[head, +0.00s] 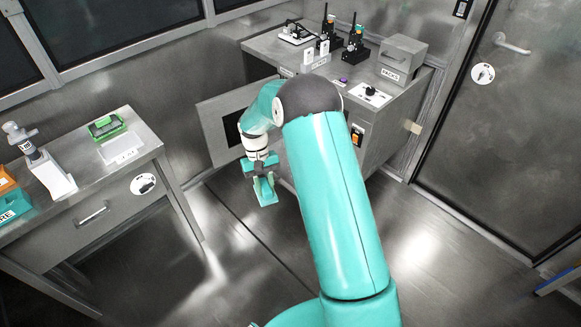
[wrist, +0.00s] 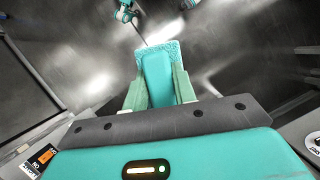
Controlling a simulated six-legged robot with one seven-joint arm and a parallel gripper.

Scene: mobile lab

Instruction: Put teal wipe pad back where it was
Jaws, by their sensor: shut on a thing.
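The teal wipe pad (head: 267,194) is held below my gripper (head: 263,181) in the head view, over open floor between the left table and the back cabinet. In the wrist view the pad (wrist: 158,50) stands between the two pale green fingers of my gripper (wrist: 158,78), with its wider speckled end beyond the tips. The fingers press on it from both sides. The pad is clear of both work surfaces.
The left table (head: 60,220) carries a green-rimmed tray (head: 105,126), a white flat tray (head: 122,148) and a microscope-like device (head: 45,170). The cabinet (head: 345,85) has an open door (head: 208,125) and holds radios (head: 354,45) and a grey box (head: 404,55).

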